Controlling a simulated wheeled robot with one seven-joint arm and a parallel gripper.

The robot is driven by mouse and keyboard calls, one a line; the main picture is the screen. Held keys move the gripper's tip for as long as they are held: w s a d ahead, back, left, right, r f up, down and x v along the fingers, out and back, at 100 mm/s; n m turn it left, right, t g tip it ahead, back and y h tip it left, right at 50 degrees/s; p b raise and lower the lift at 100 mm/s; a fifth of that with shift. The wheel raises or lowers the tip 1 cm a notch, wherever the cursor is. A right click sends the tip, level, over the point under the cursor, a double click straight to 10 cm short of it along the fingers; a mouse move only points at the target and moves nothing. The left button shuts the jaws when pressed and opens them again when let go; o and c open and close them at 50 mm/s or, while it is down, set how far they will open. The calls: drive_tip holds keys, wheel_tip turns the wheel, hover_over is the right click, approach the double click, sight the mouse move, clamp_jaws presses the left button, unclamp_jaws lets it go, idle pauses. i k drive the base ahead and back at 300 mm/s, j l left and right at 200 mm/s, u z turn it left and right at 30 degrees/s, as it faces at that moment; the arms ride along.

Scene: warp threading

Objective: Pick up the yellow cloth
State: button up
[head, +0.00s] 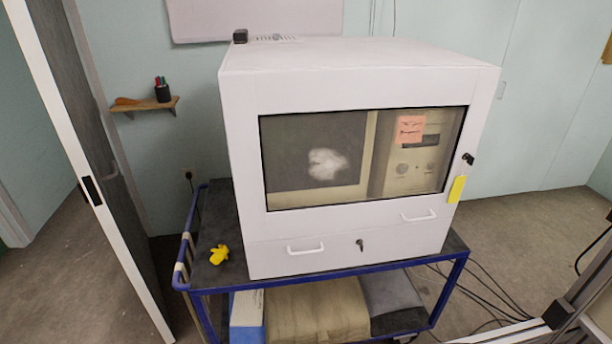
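A small crumpled yellow cloth (218,255) lies on the dark top of a blue-framed cart (213,222). It sits near the cart's front left corner, just left of a large white cabinet and apart from it. My gripper does not show in the head view.
The white cabinet (350,88) with a dark window fills most of the cart top, leaving a narrow free strip on the left. A yellow tag (457,189) is on its right edge. A door (100,150) stands at left. Cables (482,290) lie on the floor at right.

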sight(221, 254)
drive_tip(key=k+j+u, duration=0.25)
drive_tip(key=j, duration=0.35)
drive_tip(key=j+u, duration=0.45)
drive_tip(key=j, duration=0.9)
drive_tip(key=i+u, duration=0.5)
drive_tip(key=i, duration=0.55)
drive_tip(key=i+l+u, duration=0.2)
drive_tip(key=i+l, duration=0.2)
drive_tip(key=l, duration=0.1)
